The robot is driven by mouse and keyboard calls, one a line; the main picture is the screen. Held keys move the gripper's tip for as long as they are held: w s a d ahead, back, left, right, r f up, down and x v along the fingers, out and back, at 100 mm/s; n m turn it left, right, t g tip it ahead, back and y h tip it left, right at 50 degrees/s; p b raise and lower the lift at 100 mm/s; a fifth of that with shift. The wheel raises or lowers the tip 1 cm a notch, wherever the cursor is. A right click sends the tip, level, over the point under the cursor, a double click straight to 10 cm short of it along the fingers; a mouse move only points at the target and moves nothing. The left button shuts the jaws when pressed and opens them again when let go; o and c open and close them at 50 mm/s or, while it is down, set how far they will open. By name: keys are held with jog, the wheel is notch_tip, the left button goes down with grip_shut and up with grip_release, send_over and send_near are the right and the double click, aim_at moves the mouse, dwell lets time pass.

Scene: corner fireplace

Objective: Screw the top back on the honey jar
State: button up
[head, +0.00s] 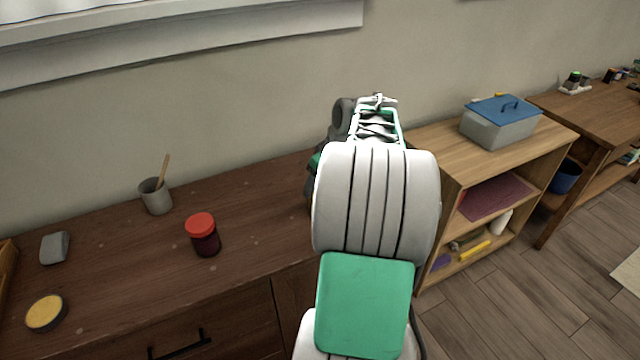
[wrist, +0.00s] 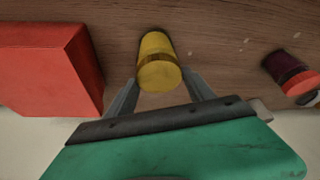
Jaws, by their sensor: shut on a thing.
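In the wrist view the honey jar (wrist: 156,44) is a small amber-yellow jar above the wooden surface. Its yellow top (wrist: 159,77) faces the camera at the jar's near end, with a darker band just behind it. My gripper (wrist: 160,80) has one finger on each side of the top and is shut on it. The top and jar look in line, but I cannot tell whether the top is seated or threaded. In the head view my arm hides the gripper and the jar.
A red box (wrist: 45,65) is left of the jar in the wrist view. On the dark dresser (head: 110,245) are a red-lidded jar (head: 203,235), a cup with a stick (head: 156,197), a grey block (head: 54,247) and a yellow-topped round tin (head: 45,313). A lower shelf (head: 440,150) stands right.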

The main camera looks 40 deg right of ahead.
jog(key=shift+f, duration=0.2)
jog(key=shift+m+b, duration=0.4)
jog(key=shift+m, duration=0.2)
jog(key=shift+m+h, duration=0.6)
jog(key=shift+m, duration=0.3)
jog(key=shift+a+m+h+b, duration=0.1)
jog(key=shift+m+h+b, duration=0.2)
jog(key=shift+m+b, duration=0.35)
jog(key=shift+m+g, duration=0.4)
jog(key=shift+m, duration=0.55)
jog(key=o, duration=1.6)
jog(key=shift+r, duration=0.1)
jog(key=shift+o, duration=0.2)
